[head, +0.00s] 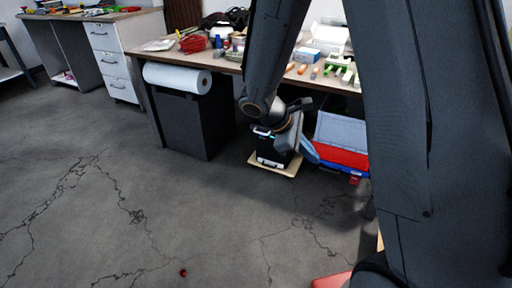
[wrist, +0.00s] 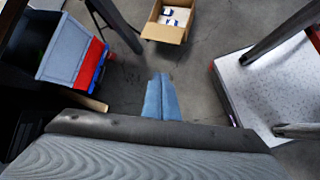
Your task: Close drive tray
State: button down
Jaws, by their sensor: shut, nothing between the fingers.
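A small black device (head: 266,158) sits on a wooden board (head: 285,170) on the floor below the workbench, partly behind my arm. A light strip shows low on its front; I cannot make out the drive tray or whether it is open. My gripper (head: 310,152) is just right of the device in the head view, with its blue fingers together and empty. The fingers also show shut in the wrist view (wrist: 161,98), pointing over bare floor. A corner of the wooden board (wrist: 92,103) shows left of them there; the device is not clearly visible in that view.
A blue and red bin (wrist: 68,48) stands left of the fingers in the wrist view, and an open cardboard box (wrist: 167,32) lies ahead. A white perforated surface (wrist: 265,82) is at right. The cluttered workbench (head: 230,66) overhangs the device. Floor at left is mostly clear.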

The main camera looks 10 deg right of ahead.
jog(key=w+a+f+n+t+h+b, duration=0.1)
jog(key=w+a+f+n+t+b, duration=0.25)
jog(key=w+f, duration=0.4)
jog(key=w+a+f+n+t+h+b, duration=0.1)
jog(key=w+a+f+n+t+b, duration=0.3)
jog(key=w, duration=0.6)
jog(key=w+f+n+t+h+b, duration=0.2)
jog(key=w+f+n+b, duration=0.3)
jog(key=w+f, duration=0.25)
jog(key=w+a+f+n+t+y+b, duration=0.2)
jog(key=w+a+f+n+t+b, duration=0.15)
jog(key=w+a+f+n, duration=0.35)
jog(key=w+d+m+b, duration=0.2)
jog(key=w+d+b, duration=0.2)
jog(key=w, duration=0.7)
jog(key=d, duration=0.2)
jog(key=shift+w+d+r+t, duration=0.4)
jog(key=shift+m, duration=0.25)
